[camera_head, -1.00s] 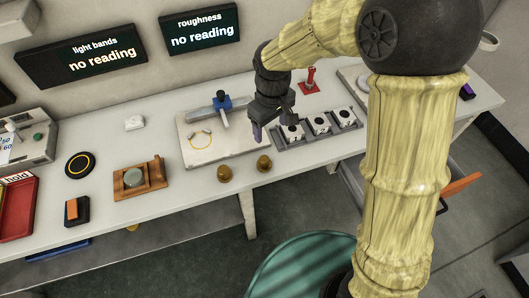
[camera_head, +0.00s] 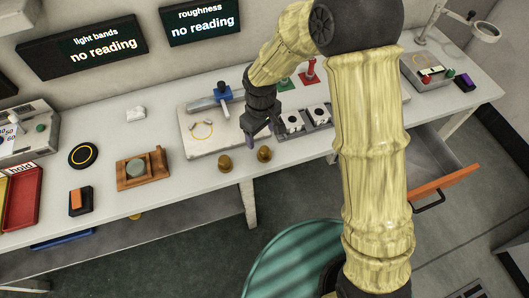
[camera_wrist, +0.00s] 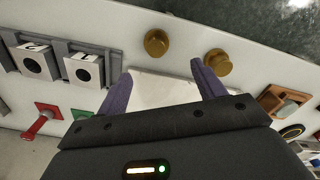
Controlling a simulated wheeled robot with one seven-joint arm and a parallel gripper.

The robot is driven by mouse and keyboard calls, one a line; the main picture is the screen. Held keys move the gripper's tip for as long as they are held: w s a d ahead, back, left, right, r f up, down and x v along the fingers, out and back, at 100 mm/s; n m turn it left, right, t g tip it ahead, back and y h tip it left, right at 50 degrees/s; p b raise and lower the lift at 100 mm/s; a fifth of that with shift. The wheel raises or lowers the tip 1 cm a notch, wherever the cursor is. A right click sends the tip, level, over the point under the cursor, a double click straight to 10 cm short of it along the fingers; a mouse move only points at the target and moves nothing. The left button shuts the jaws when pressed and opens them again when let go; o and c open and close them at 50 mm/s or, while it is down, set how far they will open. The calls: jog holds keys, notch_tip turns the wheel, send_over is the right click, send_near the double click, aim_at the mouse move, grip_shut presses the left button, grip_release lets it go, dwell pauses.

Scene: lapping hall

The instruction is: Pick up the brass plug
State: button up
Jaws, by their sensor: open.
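Two similar brass plugs stand near the front edge of the bench, a left one (camera_head: 225,164) and a right one (camera_head: 264,154). I cannot tell which one the task means. My gripper (camera_head: 258,134) is above the bench, just behind the right plug in the head view, with open, empty jaws. In the wrist view the purple fingers (camera_wrist: 161,78) are spread apart. One plug (camera_wrist: 156,42) shows beyond and between the fingertips, and the other (camera_wrist: 217,61) is at the right fingertip, which partly overlaps it. Neither plug is held.
A pale plate (camera_head: 195,147) with a blue-clamped bar lies behind the plugs. A grey rack (camera_head: 318,129) of white blocks is right of my gripper. A wooden holder (camera_head: 133,180) stands left. An open drawer (camera_head: 445,185) juts out at right.

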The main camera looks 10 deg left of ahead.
aim_at(264, 148)
notch_tip(264, 148, down, 4)
jog(key=shift+f, duration=0.1)
jog(key=shift+d+f+p, duration=0.25)
jog(key=shift+f+p, duration=0.05)
jog(key=shift+f, duration=1)
jog(key=shift+d+f+p, duration=0.2)
jog(key=shift+f+p, duration=0.1)
jog(key=shift+f, duration=1)
jog(key=shift+c, duration=0.4)
jog(key=shift+w, duration=0.1)
jog(key=c, duration=1.2)
jog(key=shift+r+b, duration=0.4)
jog(key=shift+r, duration=4.65)
jog(key=shift+c, duration=0.2)
